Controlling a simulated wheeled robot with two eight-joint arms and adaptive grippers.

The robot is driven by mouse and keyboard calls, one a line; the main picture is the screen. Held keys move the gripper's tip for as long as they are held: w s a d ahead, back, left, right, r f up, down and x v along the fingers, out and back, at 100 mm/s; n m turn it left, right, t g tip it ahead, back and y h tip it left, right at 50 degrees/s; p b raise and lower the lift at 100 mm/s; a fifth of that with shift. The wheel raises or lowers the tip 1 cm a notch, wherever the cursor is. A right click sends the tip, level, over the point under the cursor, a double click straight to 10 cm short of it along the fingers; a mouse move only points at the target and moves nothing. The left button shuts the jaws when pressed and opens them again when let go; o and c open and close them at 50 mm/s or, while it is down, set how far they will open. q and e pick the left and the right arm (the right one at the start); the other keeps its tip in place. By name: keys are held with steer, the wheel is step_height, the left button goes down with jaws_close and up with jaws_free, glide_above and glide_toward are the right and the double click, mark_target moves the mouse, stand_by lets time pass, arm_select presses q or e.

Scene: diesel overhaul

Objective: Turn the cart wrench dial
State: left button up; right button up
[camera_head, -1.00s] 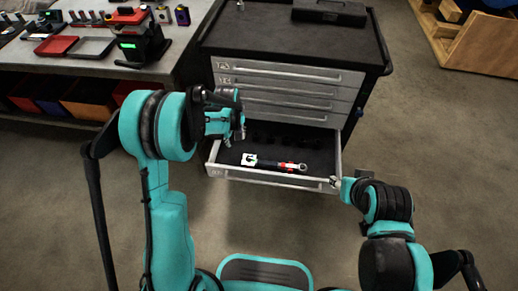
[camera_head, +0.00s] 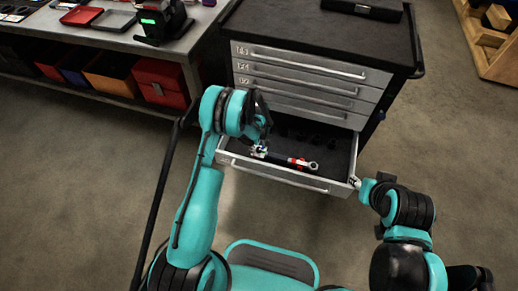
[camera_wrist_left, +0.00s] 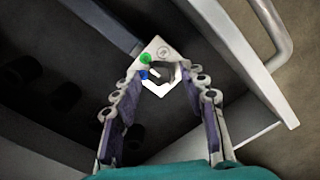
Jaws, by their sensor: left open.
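The wrench (camera_head: 288,158) lies in the open bottom drawer (camera_head: 325,185) of the cart. It has a dark shaft with red parts and a ring-shaped head at its right end. Its pale left end sits under my left gripper (camera_head: 259,146). In the left wrist view, a white angular end piece (camera_wrist_left: 158,50) with a green spot and a blue spot lies between and just beyond the fingers of my left gripper (camera_wrist_left: 165,78). The fingers are apart; I cannot tell whether they touch it. My right gripper (camera_head: 356,183) is at the drawer's front right corner; its finger state is unclear.
The grey drawer cart (camera_head: 310,78) has its upper drawers shut and a black case (camera_head: 362,10) on top. A workbench (camera_head: 205,30) with trays and a black device stands at left, with bins below. The floor in front is clear.

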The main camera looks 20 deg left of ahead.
arm_select(q)
steer(key=shift+f, duration=0.2)
jaws_close()
steer(key=shift+m, duration=0.3)
steer(key=m, duration=1.1)
stand_by(0.6)
jaws_free()
